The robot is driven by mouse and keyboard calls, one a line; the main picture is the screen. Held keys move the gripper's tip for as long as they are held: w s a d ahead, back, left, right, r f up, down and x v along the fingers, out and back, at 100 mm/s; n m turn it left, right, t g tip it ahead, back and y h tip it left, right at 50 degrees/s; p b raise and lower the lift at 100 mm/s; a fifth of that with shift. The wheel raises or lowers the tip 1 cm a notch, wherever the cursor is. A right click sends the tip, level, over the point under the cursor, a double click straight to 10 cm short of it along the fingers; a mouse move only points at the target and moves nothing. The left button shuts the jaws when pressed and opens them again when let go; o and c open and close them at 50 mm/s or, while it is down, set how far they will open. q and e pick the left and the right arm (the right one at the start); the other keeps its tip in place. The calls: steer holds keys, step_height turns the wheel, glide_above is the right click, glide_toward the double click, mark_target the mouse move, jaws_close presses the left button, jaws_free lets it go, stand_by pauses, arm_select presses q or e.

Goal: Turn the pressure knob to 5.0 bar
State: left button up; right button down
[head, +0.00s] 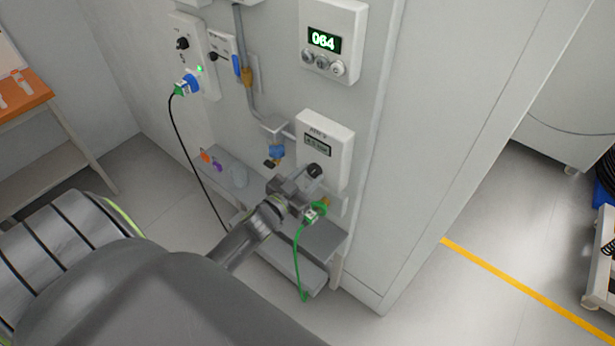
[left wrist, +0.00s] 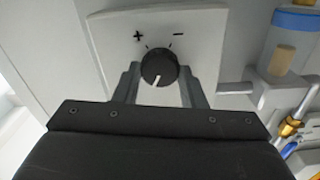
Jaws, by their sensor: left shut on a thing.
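The pressure knob (head: 314,171) is a black round knob low on a white wall box (head: 338,128) with a small grey display (head: 317,146). The display's digits are too small to read surely. In the left wrist view the knob (left wrist: 159,68) has a white pointer line and sits between plus and minus marks on the white panel (left wrist: 205,35). My left gripper (head: 306,181) is at the knob, and in the left wrist view its two fingers (left wrist: 158,82) stand on either side of it, shut on it. My right gripper is not in view.
A white box with a green display reading 064 (head: 323,40) hangs above. A green cable (head: 298,262) hangs below my gripper beside a grey shelf (head: 322,238). A black cable (head: 178,135) hangs further left.

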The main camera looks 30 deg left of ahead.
arm_select(q)
steer(key=shift+m, duration=1)
steer(key=o, duration=1)
steer(key=s+a+b, duration=0.1)
steer(key=s+b, duration=0.4)
steer(key=s, duration=1.2)
steer(key=shift+s+a, duration=0.15)
steer(key=shift+s, duration=0.1)
